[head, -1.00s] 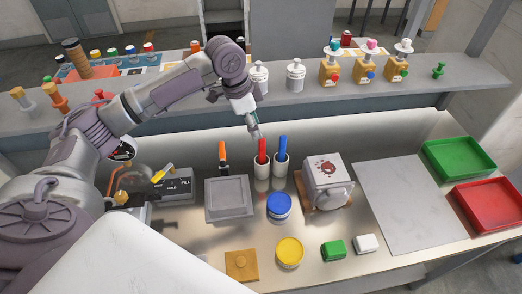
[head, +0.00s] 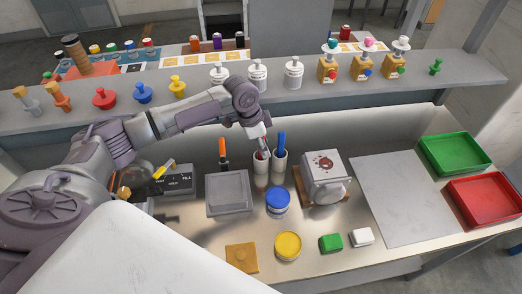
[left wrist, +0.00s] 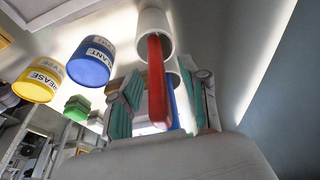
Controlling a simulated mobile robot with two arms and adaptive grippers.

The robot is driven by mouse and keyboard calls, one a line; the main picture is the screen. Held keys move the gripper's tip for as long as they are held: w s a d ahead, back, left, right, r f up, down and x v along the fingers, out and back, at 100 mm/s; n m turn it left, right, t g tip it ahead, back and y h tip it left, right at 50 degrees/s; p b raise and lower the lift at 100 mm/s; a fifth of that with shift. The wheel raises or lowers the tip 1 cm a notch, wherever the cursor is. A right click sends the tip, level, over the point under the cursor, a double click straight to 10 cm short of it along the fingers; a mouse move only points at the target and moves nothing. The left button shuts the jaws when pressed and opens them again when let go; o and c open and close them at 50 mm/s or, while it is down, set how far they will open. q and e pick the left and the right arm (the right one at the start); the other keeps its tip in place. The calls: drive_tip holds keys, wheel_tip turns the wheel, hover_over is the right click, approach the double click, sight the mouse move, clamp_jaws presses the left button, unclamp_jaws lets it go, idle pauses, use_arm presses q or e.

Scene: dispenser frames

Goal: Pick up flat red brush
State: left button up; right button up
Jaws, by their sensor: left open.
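The red brush (left wrist: 157,80) stands in a white cup (left wrist: 152,25), its handle sticking out. In the head view the brush is mostly hidden by my gripper, and its cup (head: 261,170) stands left of a second cup. My left gripper (left wrist: 166,88) is open, with a green-padded finger on each side of the red handle. In the head view my left gripper (head: 262,147) is just above the red brush's cup. I cannot tell whether a pad touches the handle. My right gripper is out of view.
A blue brush (head: 282,145) stands in the adjacent cup (head: 280,167). A blue-lidded tub (head: 277,204), a grey square plate (head: 227,192) with an orange handle, and a white box (head: 325,178) stand nearby. A shelf (head: 330,92) runs behind the cups.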

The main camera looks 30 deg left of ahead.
use_arm(q)
drive_tip(key=c, duration=0.7)
clamp_jaws()
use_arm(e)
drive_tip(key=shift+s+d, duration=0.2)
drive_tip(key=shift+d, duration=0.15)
use_arm(q)
drive_tip(key=shift+r, duration=0.15)
